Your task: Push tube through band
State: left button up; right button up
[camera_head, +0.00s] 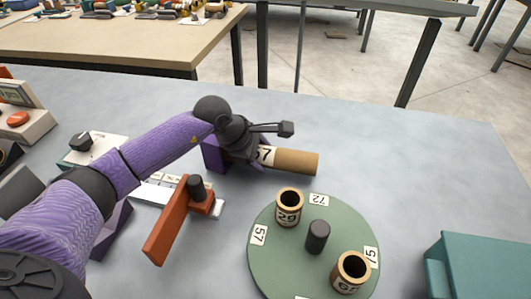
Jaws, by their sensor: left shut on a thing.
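A brown cardboard tube (297,162) with a white label ending in 7 lies roughly level above or on the grey table. My left gripper (259,155) is shut on its left part, and the fingers hide much of that end. A purple block (214,155) stands just left of the gripper, partly hidden. I cannot make out a band, nor whether the tube touches the table. My right gripper is not in view.
A green disc (290,258) carries two upright tubes (288,208) (350,272) and a dark centre knob (318,237). An orange lever (167,226) stands left of it. A teal box (480,265) is at lower right. The back right tabletop is clear.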

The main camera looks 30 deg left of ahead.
pick_arm(q)
jog(key=shift+f, duration=0.25)
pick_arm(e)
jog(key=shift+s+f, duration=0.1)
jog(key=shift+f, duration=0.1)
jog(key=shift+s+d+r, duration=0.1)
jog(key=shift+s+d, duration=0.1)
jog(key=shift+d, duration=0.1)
pick_arm(q)
jog(key=o, duration=1.1)
jog(key=shift+o, duration=0.5)
jog(key=p+v, duration=0.3)
jog(key=v, duration=0.7)
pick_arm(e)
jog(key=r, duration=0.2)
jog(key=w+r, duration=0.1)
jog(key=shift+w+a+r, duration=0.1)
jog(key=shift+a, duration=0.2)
pick_arm(q)
jog(key=shift+w, duration=0.1)
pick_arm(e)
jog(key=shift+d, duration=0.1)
